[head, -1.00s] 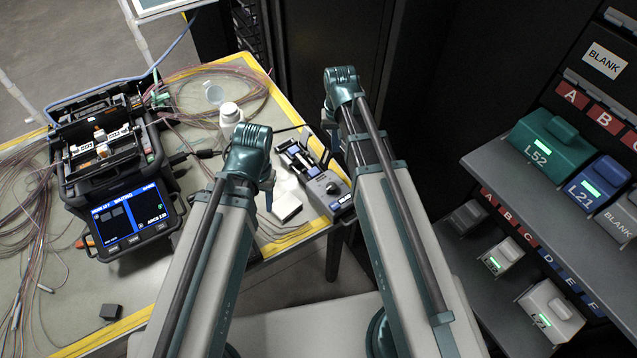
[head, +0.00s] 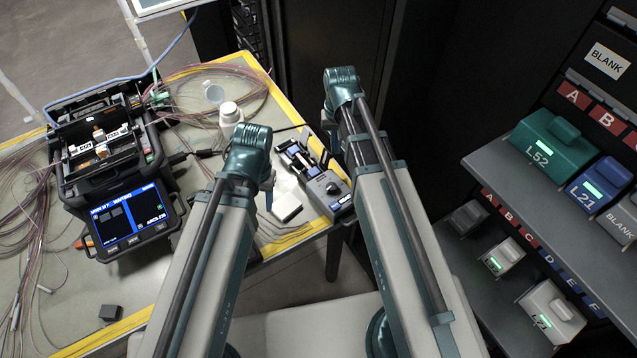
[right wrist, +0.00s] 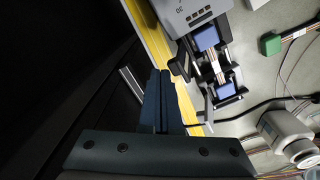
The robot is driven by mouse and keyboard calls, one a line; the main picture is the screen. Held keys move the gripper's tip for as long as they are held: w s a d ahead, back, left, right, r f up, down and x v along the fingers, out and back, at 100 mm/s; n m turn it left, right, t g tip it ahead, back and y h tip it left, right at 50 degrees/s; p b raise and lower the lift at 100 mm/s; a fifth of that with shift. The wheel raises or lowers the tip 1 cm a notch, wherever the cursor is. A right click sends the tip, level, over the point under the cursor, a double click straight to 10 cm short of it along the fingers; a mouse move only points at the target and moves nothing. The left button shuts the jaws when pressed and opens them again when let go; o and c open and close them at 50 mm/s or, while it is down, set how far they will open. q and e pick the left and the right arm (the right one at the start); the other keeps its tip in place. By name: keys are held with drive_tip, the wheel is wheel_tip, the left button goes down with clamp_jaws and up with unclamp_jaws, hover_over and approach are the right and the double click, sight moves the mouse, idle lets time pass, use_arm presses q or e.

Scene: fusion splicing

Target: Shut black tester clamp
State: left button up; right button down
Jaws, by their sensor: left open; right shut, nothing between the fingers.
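The grey tester (head: 328,188) stands at the table's right corner, with its black clamp (head: 298,160) at the far end. In the right wrist view the tester (right wrist: 190,12) is at the top, with blue pads (right wrist: 207,38) and thin fibres on the black clamp part. A black flap (right wrist: 182,62) stands out on the side towards my right gripper. My right gripper (right wrist: 161,75) is shut and empty, close beside that flap; I cannot tell if they touch. My left gripper (head: 268,194) is open, left of the tester, mostly hidden by its arm.
The fusion splicer (head: 112,170) with a lit screen stands on the left of the table. A white bottle (head: 229,118) and a white block (head: 286,206) are near the tester. Loose fibres cover the far left. A shelf (head: 450,165) with coloured boxes stands right.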

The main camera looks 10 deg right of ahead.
sight(320, 170)
use_arm(q)
drive_tip(key=shift+f, duration=0.1)
use_arm(e)
drive_tip(key=shift+f, duration=0.15)
use_arm(q)
drive_tip(key=shift+f+b, duration=0.7)
drive_tip(key=shift+b, duration=0.1)
use_arm(e)
drive_tip(key=shift+f, duration=0.7)
drive_tip(key=shift+s+a, duration=0.35)
drive_tip(key=shift+a, duration=0.45)
drive_tip(key=shift+s+a, duration=0.4)
drive_tip(key=shift+a, duration=0.4)
drive_tip(key=shift+s+a, duration=0.35)
drive_tip(key=shift+a, duration=0.45)
drive_tip(key=shift+r, duration=0.1)
drive_tip(key=r+p, duration=0.4)
drive_tip(key=d+r+p, duration=0.1)
drive_tip(key=r+p, duration=0.2)
drive_tip(key=shift+w+d, duration=0.1)
drive_tip(key=shift+w, duration=0.15)
use_arm(q)
wheel_tip(320, 170, up, 7)
